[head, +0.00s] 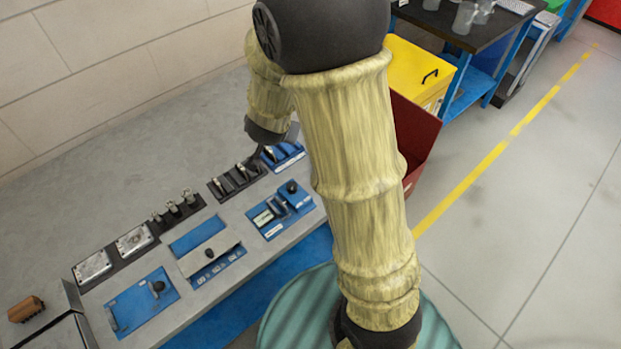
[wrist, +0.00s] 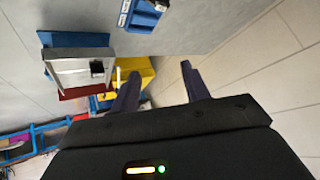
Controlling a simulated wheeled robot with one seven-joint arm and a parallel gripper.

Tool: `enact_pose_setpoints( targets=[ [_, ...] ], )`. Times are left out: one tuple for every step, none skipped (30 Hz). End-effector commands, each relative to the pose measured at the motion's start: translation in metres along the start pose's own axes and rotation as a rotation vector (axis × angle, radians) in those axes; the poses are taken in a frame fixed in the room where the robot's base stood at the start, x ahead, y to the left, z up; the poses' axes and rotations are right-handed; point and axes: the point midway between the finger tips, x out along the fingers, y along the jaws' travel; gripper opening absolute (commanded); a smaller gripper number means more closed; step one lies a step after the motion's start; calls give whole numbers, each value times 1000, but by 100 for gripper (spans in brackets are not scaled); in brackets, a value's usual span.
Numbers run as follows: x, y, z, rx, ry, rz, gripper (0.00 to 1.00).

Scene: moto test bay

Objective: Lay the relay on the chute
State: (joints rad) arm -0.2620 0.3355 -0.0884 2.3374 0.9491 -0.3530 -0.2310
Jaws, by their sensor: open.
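My gripper (wrist: 160,72) is open, with nothing between its two dark fingers in the wrist view. In the head view my gripper (head: 260,153) is partly hidden by my arm, over the back right of the bench. A blue holder (wrist: 140,14) with small pale and dark parts shows at the top of the wrist view. I cannot tell which small part is the relay. A pale metal panel with a dark square (wrist: 80,70) and blue sides, at left in the wrist view, may be the chute; my arm seems to hide it in the head view.
The grey bench (head: 133,281) carries blue fixtures, metal boxes and a row of small upright parts. A brown block (head: 27,309) lies at the far left. A red bin (head: 418,130) and a yellow box (head: 415,72) stand behind my arm. Open floor lies at right.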

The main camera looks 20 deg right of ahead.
Motion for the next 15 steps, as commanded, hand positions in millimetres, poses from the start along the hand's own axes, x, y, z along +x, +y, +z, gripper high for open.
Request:
enact_pose_setpoints(
  targets=[
    [-10,3,4,-36,-43,-36,46],
    [-16,3,9,-65,-74,-58,46],
    [-24,6,15,-102,-114,-81,46],
    [-30,9,21,-133,-146,-97,46],
    [-36,12,26,-163,-177,-110,46],
    [-45,18,33,-205,-218,-123,46],
    [-51,24,39,-237,-249,-128,46],
    [-58,30,45,-269,-279,-133,46],
    [-68,39,52,-314,-321,-133,46],
    [-74,46,58,-347,-351,-130,46],
    [-81,54,63,-381,-379,-126,46],
    [-90,65,70,-421,-416,-115,46],
    [-95,72,74,-452,-439,-106,46],
    [-100,80,78,-476,-461,-95,46],
    [-106,89,82,-506,-485,-82,46]
  ],
)
